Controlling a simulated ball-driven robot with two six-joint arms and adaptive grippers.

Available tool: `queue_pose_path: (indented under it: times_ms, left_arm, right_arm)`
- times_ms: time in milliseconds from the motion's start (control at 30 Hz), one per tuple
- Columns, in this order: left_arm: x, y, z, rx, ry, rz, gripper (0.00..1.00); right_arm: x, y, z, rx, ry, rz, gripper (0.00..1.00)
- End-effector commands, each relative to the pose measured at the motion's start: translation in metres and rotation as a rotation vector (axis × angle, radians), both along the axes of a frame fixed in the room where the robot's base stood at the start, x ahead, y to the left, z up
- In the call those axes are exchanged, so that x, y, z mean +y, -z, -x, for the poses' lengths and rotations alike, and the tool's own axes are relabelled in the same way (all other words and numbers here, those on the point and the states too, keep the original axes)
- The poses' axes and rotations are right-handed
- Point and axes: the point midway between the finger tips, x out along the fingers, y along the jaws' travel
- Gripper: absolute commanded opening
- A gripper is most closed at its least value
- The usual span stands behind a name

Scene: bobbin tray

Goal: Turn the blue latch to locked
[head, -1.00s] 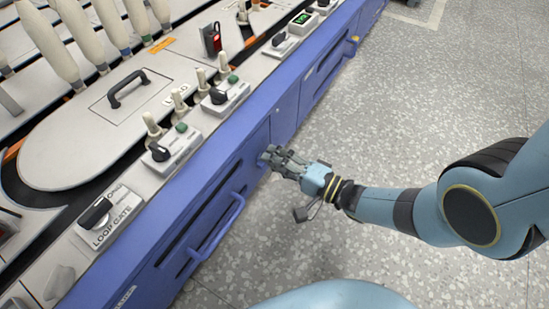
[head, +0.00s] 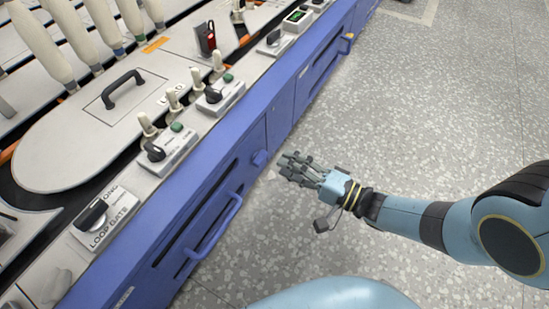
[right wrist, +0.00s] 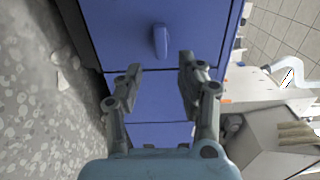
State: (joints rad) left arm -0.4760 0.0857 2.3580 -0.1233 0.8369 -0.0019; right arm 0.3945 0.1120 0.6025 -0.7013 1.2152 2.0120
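The blue latch (head: 259,158) is a small blue knob on the blue side panel of the machine, right of the long handle. In the right wrist view the blue latch (right wrist: 161,41) is a short rounded bar, lengthwise up and down in the picture, beyond the fingertips. My right gripper (head: 290,168) is a short way out from the latch, over the floor, not touching it. In the right wrist view its fingers (right wrist: 160,66) stand apart with nothing between them. Any lock marking is too small to tell. My left gripper is not in view.
A blue bar handle (head: 218,228) sticks out of the panel below the latch. Black rotary switches, such as the loop gate one (head: 93,214), sit along the machine's top edge. The speckled floor (head: 400,110) right of the machine is clear.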

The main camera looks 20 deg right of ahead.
Motion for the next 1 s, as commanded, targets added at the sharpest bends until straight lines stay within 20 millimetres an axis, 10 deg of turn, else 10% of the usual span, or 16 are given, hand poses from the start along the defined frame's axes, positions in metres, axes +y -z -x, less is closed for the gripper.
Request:
queue_pose_path:
  times_ms: [333, 1000]
  left_arm:
    - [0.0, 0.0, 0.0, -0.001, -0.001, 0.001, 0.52]
    - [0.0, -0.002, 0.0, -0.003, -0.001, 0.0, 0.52]
  right_arm:
    - [-0.039, 0.001, 0.049, 0.002, 0.0, 0.001, 0.38]
    - [-0.043, -0.001, 0.055, 0.0, 0.0, 0.0, 0.38]
